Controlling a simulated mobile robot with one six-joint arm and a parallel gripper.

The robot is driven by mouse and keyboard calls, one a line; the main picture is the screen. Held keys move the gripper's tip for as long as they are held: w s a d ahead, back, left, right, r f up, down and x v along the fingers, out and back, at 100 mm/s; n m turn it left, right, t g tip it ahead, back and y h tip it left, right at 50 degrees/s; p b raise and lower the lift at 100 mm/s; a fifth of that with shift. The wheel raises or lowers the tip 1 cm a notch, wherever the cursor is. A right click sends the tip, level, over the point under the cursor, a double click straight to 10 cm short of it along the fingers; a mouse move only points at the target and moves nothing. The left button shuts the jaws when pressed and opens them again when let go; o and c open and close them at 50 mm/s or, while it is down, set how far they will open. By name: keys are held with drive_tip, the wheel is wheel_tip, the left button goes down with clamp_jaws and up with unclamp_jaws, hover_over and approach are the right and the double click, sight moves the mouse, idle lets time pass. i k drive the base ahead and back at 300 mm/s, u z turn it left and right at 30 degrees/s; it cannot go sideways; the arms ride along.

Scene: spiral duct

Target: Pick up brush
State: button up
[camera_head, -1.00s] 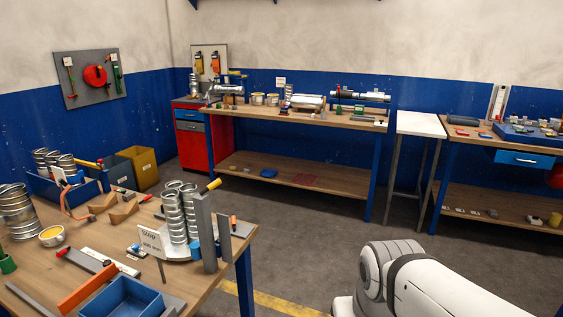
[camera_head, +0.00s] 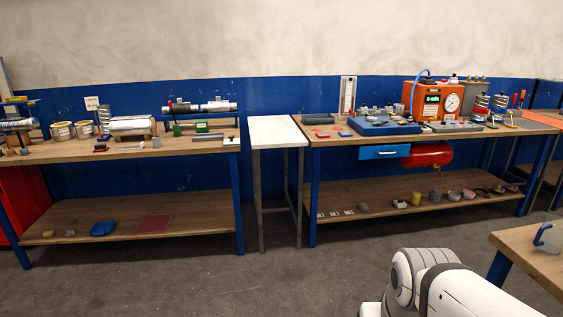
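I cannot make out a brush for certain among the small items in view. Two pale tins (camera_head: 62,131) stand on the left workbench (camera_head: 205,153), with small hand-sized items in front of them too small to identify. A white link of my own arm shows at the lower right. My gripper is outside the picture, so its fingers and anything in them are hidden.
A narrow white-topped table (camera_head: 273,131) stands between the left workbench and the right workbench (camera_head: 340,137), which carries an orange gauge unit (camera_head: 436,101) and a blue tray. A wooden table corner (camera_head: 535,250) juts in at right. Grey floor (camera_head: 200,285) is clear in front.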

sight(154, 126)
drive_tip(key=u, duration=0.1)
drive_tip(key=i, duration=1.1)
drive_tip(key=u, duration=0.7)
drive_tip(key=i, duration=1.05)
drive_tip(key=u, duration=0.65)
